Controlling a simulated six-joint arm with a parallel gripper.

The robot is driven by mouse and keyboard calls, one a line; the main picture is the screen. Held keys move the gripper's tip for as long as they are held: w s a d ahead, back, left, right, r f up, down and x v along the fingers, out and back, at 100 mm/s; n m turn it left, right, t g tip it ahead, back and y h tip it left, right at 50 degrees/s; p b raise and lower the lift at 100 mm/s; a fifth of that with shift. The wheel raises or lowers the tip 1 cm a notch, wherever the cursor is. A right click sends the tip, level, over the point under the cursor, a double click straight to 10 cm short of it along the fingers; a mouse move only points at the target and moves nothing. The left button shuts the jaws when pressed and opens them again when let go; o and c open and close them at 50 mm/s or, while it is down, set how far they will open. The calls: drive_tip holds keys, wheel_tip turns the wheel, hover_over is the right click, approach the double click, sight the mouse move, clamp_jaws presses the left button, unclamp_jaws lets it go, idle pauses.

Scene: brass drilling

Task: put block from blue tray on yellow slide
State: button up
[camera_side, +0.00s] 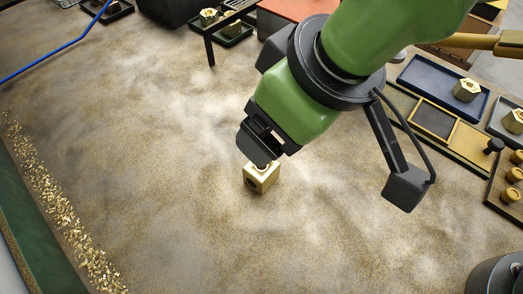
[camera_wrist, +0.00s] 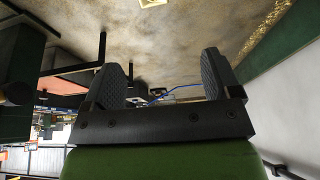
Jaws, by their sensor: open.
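A brass block (camera_side: 262,179) with a dark hole in its side stands on the worn table, in the middle of the side view. It also shows at the top edge of the wrist view (camera_wrist: 152,3). My gripper (camera_side: 259,152) is just above the block; its fingers (camera_wrist: 161,68) are spread with nothing between them. I cannot tell whether they touch the block. The blue tray (camera_side: 422,76) at upper right holds a hexagonal brass piece (camera_side: 466,90).
Several small brass pieces stand in a rack (camera_side: 493,190) at the right edge. Dark trays (camera_side: 232,38) with brass pieces lie at the back. A blue rod (camera_side: 65,45) crosses the upper left. Brass shavings (camera_side: 60,210) line the left edge.

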approach(262, 169)
drive_tip(key=shift+a+f, duration=0.85)
drive_tip(key=shift+f, duration=0.3)
drive_tip(key=shift+w+d+x, duration=0.1)
drive_tip(key=shift+d+x, duration=0.05)
drive_tip(key=shift+x, duration=1.4)
drive_tip(key=shift+w+d+x, duration=0.1)
drive_tip(key=shift+d+x, duration=0.05)
drive_tip(key=shift+x, duration=1.4)
drive_tip(key=c, duration=1.4)
drive_tip(key=shift+r, duration=0.2)
drive_tip(key=shift+c, duration=0.6)
